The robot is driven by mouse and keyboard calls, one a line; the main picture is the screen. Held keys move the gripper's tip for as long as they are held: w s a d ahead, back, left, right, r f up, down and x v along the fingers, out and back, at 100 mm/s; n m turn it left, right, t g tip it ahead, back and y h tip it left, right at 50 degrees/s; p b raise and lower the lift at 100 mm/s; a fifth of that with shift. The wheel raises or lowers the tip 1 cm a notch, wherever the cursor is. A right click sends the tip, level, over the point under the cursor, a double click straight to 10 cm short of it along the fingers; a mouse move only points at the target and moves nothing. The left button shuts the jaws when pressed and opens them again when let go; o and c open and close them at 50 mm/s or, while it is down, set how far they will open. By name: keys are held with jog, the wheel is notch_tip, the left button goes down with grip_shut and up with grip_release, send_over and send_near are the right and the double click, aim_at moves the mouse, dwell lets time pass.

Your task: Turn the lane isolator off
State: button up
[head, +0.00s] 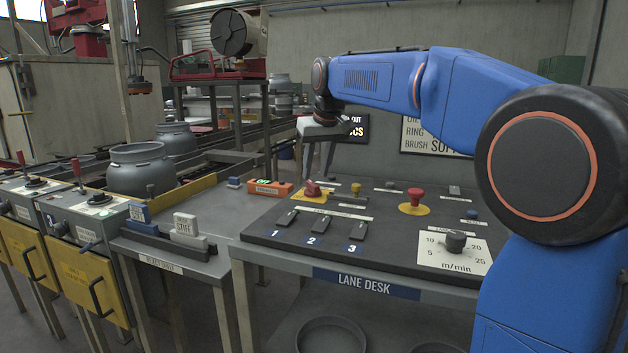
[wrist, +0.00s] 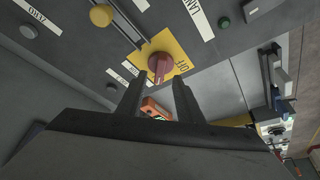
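The lane isolator is a red rotary knob (head: 313,188) on a yellow plate at the back left of the dark lane desk panel. In the wrist view the red knob (wrist: 159,65) sits on its yellow plate (wrist: 174,44), with the word OFF printed to its right. Its handle lies roughly up and down in that picture. My gripper (head: 316,168) is above and behind the knob in the head view, pointing down. In the wrist view my gripper (wrist: 159,84) has its two fingers apart with nothing between them. The knob shows just beyond the fingertips, apparently untouched.
The desk also carries a red mushroom button (head: 416,196), a yellow button (head: 355,187), three numbered switches (head: 323,225) and a speed dial (head: 455,241). An orange box (head: 268,188) with a green display is left of the isolator.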

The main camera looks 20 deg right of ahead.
aim_at(313, 183)
jog(key=shift+x, duration=2.05)
grip_shut()
